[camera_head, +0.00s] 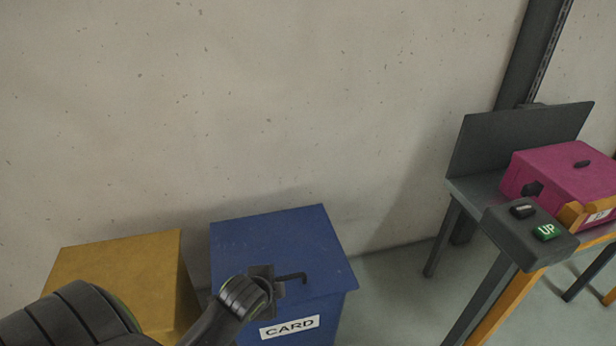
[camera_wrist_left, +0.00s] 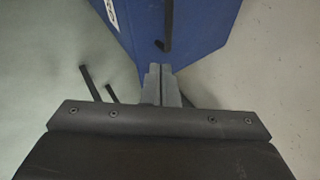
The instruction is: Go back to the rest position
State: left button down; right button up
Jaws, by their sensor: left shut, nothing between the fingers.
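My left gripper (camera_head: 278,287) is in front of the blue bin, over its front top edge in the head view. In the left wrist view its two grey fingers (camera_wrist_left: 160,80) are together with nothing between them. The blue bin (camera_head: 275,237) has a white "CARD" label (camera_head: 290,327) on its front; it also shows in the left wrist view (camera_wrist_left: 205,35). A dark bent bar (camera_head: 293,277) shows just beyond the gripper, and a dark bar (camera_wrist_left: 167,25) lies over the blue surface ahead of the fingertips. I cannot tell whether the gripper touches it. My right gripper is not in view.
A yellow bin (camera_head: 125,265) stands left of the blue one, partly hidden by my arm. At right, a grey stand (camera_head: 470,188) bears a magenta box (camera_head: 565,170). A control box (camera_head: 525,235) with a green "UP" button stands before it. Floor between is clear.

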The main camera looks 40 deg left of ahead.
pick_arm(q)
jog(key=s+a+f+n+g, duration=0.1)
jog(key=s+f+n, duration=0.25)
jog(key=f, duration=0.85)
jog(key=s+f+n+g, duration=0.2)
jog(key=s+f, duration=0.2)
jog(key=f, duration=0.8)
jog(key=s+d+f+n+g, duration=0.1)
jog(key=s+d+f+n, duration=0.1)
jog(key=s+f, duration=0.6)
jog(key=s+d+f+n+g+h, duration=0.1)
jog(key=s+f, duration=0.6)
jog(key=s, duration=0.9)
jog(key=shift+d+f+n+g, duration=0.35)
jog(key=shift+d+n+g, duration=0.15)
jog(key=shift+d+n, duration=0.6)
jog(key=shift+a, duration=0.1)
